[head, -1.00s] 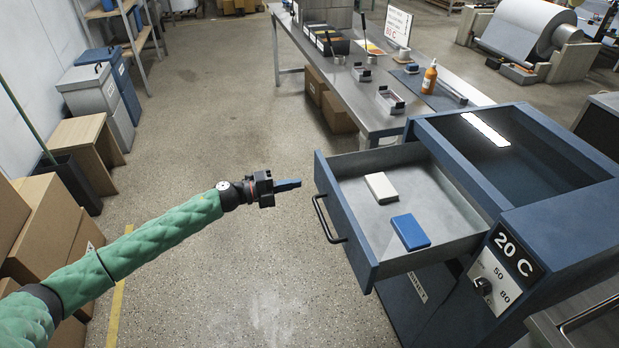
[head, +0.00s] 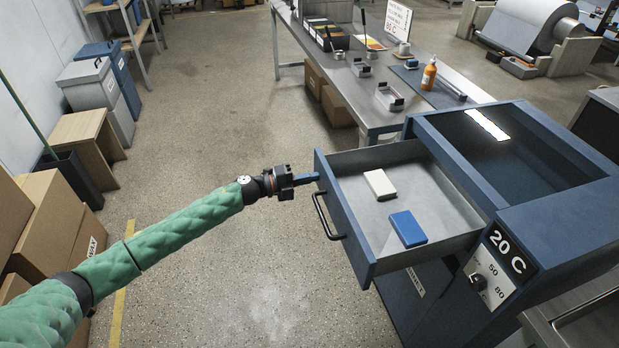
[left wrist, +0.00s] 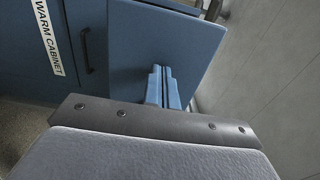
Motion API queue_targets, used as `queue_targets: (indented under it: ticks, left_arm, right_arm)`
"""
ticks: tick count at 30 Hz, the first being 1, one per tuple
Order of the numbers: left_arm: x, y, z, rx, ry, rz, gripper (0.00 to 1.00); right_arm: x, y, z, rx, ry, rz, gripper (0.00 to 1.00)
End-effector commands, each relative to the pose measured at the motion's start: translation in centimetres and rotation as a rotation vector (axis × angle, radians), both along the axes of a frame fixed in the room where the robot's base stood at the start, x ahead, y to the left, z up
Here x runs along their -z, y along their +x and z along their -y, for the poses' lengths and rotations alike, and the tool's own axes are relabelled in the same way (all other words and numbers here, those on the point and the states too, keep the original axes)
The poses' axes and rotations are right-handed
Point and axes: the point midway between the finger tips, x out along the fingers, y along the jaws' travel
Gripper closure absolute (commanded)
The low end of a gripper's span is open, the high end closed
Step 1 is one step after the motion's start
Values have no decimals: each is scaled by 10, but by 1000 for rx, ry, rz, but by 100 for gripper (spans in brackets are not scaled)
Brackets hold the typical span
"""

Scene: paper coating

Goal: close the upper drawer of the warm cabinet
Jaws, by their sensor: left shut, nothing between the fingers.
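The warm cabinet (head: 555,215) is blue and stands at the right in the head view. Its upper drawer (head: 340,235) is pulled out to the left, with a black handle on its front. A white block (head: 380,184) and a blue block (head: 408,229) lie inside the drawer. My left gripper (head: 312,178) is shut and empty, its blue fingertips at the far end of the drawer front, just above the handle. In the left wrist view the shut fingers (left wrist: 162,86) point at the blue drawer front (left wrist: 165,45); I cannot tell if they touch it. My right gripper is not in view.
A steel table (head: 350,85) with trays and an orange bottle (head: 429,74) stands behind the cabinet. Cardboard boxes (head: 55,225) and a wooden stool (head: 82,135) line the left side. The floor left of the drawer is clear.

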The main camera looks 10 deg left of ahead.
Motion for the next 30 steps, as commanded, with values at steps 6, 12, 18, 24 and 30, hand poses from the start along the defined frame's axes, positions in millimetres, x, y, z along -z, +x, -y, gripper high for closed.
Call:
queue_targets:
  ticks: [6, 12, 18, 24, 30]
  left_arm:
    - [0, 1, 3, 0, -1, 0, 100]
    - [-1, 10, 24, 1, -3, 0, 100]
    - [-1, 29, 66, 3, -3, 0, 100]
    - [-1, 51, 117, 2, -4, 2, 100]
    - [0, 73, 169, 3, -3, 1, 100]
  right_arm:
    - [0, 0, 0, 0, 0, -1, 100]
    - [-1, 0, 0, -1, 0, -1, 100]
    - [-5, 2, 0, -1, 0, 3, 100]
    - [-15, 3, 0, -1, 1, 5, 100]
    - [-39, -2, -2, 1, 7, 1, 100]
